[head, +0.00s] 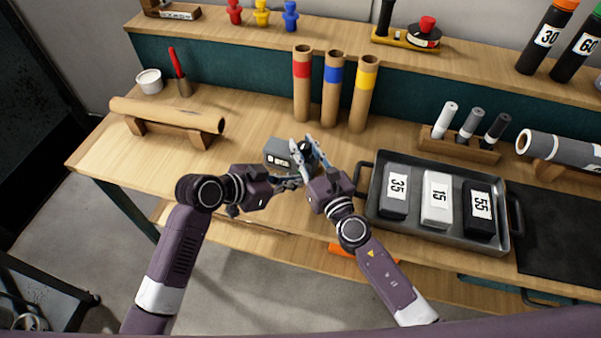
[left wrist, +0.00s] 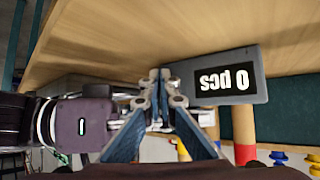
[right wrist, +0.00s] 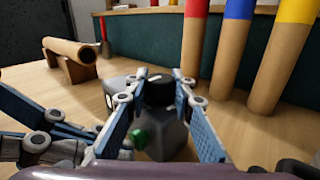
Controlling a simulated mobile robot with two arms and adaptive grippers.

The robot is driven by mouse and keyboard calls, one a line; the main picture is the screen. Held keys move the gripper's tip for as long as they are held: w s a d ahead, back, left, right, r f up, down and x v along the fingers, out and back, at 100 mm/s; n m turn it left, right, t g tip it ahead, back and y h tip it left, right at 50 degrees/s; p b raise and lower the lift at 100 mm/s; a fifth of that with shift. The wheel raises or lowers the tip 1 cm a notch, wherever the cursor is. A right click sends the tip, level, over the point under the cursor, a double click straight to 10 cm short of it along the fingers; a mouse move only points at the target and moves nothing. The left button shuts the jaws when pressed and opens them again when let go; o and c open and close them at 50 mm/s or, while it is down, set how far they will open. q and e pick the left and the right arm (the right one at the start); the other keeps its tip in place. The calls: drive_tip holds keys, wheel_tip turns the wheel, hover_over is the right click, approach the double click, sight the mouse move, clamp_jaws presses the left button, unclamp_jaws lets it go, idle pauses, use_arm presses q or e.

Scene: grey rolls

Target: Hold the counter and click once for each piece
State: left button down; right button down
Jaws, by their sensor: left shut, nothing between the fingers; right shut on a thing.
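The counter (head: 279,153) is a grey box above the front of the bench. Its display reads "0 pcs", upside down in the left wrist view (left wrist: 228,84). My right gripper (head: 303,152) is shut on the counter; in the right wrist view its fingers (right wrist: 160,78) close on a black part at the top. A green button (right wrist: 140,137) shows on the grey body there. My left gripper (head: 293,182) is shut and empty, close beside the counter; its closed fingertips (left wrist: 160,76) show next to the display. I cannot tell whether they touch it.
Red (head: 234,12), yellow (head: 261,13) and blue (head: 290,15) pieces stand on the back shelf. Three cardboard tubes (head: 331,95) stand behind the grippers. A tray (head: 376,190) with numbered blocks is at right. A roll on a stand (head: 165,115) is at left.

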use_arm(q)
drive_tip(key=shift+w+d, duration=0.2)
drive_tip(key=shift+w, duration=0.15)
idle(0.5)
drive_tip(key=shift+s, duration=0.1)
drive_tip(key=shift+s+a, duration=0.35)
drive_tip(key=shift+s, duration=0.4)
drive_tip(key=shift+s+a, duration=0.35)
drive_tip(key=shift+s, duration=0.4)
drive_tip(key=shift+s+a, duration=0.35)
drive_tip(key=shift+s, duration=0.45)
drive_tip(key=shift+s+a, duration=0.35)
drive_tip(key=shift+s, duration=0.4)
drive_tip(key=s, duration=0.1)
drive_tip(key=s+a, duration=0.1)
drive_tip(key=s, duration=0.1)
drive_tip(key=shift+s+a, duration=0.3)
drive_tip(key=shift+a, duration=0.05)
drive_tip(key=shift+w+d, duration=0.1)
drive_tip(key=shift+w, duration=0.1)
